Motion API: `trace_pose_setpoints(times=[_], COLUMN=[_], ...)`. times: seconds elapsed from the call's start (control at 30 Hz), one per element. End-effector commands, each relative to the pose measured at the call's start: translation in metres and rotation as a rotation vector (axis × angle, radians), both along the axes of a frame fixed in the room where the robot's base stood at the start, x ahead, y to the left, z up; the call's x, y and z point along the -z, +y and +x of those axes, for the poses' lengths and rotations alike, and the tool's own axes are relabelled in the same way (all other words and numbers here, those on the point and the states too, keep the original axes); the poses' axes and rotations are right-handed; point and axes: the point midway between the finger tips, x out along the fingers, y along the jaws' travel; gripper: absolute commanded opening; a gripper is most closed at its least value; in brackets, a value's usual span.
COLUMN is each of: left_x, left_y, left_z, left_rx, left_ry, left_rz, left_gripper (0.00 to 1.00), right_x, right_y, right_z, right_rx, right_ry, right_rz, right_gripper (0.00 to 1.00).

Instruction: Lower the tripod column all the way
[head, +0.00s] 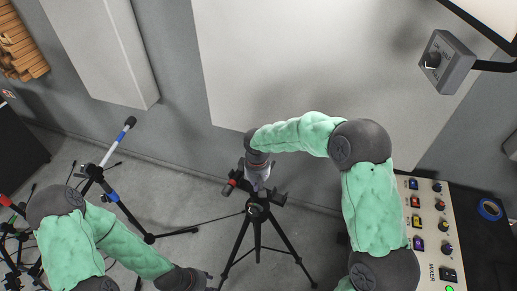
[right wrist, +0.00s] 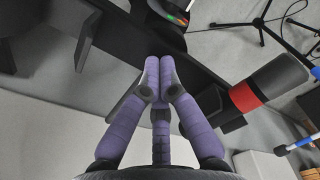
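The black tripod (head: 258,212) stands on the grey floor at the centre of the head view, its legs spread. My right gripper (head: 262,181) is at its top, and the hand hides part of the head and column. In the right wrist view, the purple fingers of my right gripper (right wrist: 158,72) meet at their tips in front of a black tripod part (right wrist: 190,62). No held thing shows between them; contact is unclear. A dark cylinder with a red band (right wrist: 245,97) is beside the fingers. My left gripper (head: 200,281) is at the bottom edge, partly cut off.
A microphone stand (head: 110,190) with a blue-banded microphone stands left of the tripod. A mixer panel (head: 432,225) with coloured buttons and a roll of blue tape (head: 490,209) are at the right. Pale wall panels (head: 300,70) stand behind. A grey box (head: 446,65) hangs at upper right.

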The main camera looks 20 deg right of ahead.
Motion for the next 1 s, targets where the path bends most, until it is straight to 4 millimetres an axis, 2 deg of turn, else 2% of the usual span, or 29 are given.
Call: trace_pose_setpoints(times=[0.03, 0.23, 0.37, 1.0], left_x=[0.004, 0.012, 0.008, -0.028], left_y=[0.000, 0.000, 0.000, 0.000], left_z=[0.000, 0.000, 0.000, 0.000], left_rx=[0.000, 0.000, 0.000, 0.000], left_ry=[0.000, 0.000, 0.000, 0.000], left_rz=[0.000, 0.000, 0.000, 0.000], left_gripper=[0.40, 0.40, 0.40, 0.40], right_x=[0.007, 0.019, 0.014, -0.040], right_y=[0.000, 0.000, 0.000, 0.000], right_z=[-0.002, -0.002, -0.001, 0.000], right_rx=[0.000, 0.000, -0.001, -0.001], right_ry=[0.005, 0.004, 0.003, -0.001], right_rz=[0.000, 0.000, 0.000, 0.000], right_gripper=[0.00, 0.00, 0.00, 0.00])
